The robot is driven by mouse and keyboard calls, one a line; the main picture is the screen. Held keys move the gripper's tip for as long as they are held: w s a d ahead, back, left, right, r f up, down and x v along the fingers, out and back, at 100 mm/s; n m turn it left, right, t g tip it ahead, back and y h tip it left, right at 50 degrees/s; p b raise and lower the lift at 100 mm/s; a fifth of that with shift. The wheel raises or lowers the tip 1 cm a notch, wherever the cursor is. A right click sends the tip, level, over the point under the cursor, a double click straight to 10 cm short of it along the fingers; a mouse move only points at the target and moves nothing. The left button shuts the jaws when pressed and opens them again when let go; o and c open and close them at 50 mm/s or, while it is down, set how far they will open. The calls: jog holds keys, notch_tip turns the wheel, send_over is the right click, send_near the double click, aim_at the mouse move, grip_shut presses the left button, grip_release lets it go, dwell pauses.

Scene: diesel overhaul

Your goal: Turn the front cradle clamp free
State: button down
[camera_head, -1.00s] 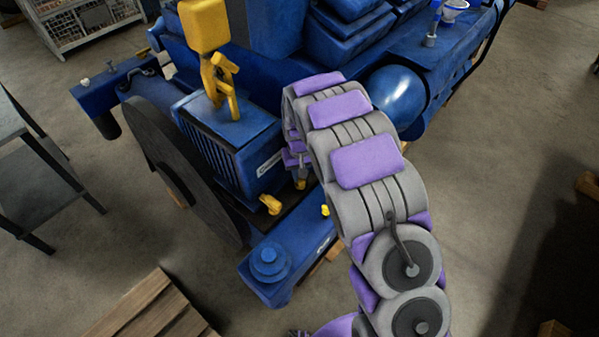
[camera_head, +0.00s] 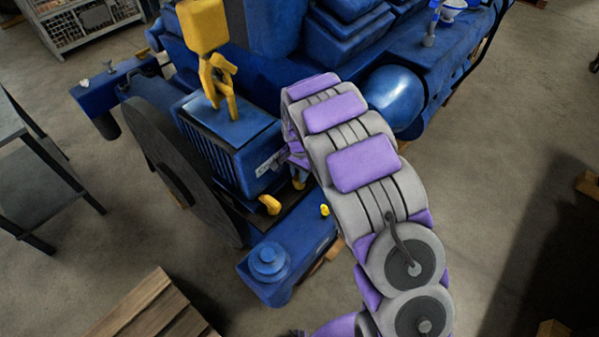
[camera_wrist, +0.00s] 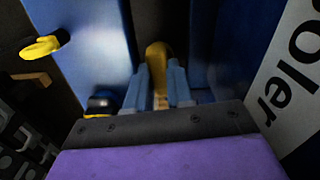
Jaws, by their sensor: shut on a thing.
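The yellow clamp handle (camera_wrist: 158,62) stands between my gripper's two grey-blue fingers (camera_wrist: 159,86) in the wrist view. The fingers are shut on it, and its upper end curves above them. In the head view a small part of this yellow handle (camera_head: 299,181) shows below the end of my arm, beside the cooler box. My arm hides most of the gripper there. I cannot tell whether the clamp itself is loose. Another yellow handle (camera_head: 269,204) stands to the left on the dark base.
The blue cooler box (camera_head: 228,145) with white lettering is close beside my gripper. A dark round wheel (camera_head: 172,170) stands left of it. A blue beam (camera_head: 308,237) with a small yellow knob (camera_head: 324,210) lies in front. Open floor is at the right.

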aim_at(298, 174)
jog(key=shift+a+m, duration=0.1)
jog(key=shift+m, duration=0.4)
jog(key=shift+r, duration=0.1)
jog(key=c, duration=1)
grip_release()
jog(key=shift+a, duration=0.15)
jog(key=shift+r, duration=0.2)
notch_tip(298, 174, up, 17)
jog(key=shift+f, duration=0.15)
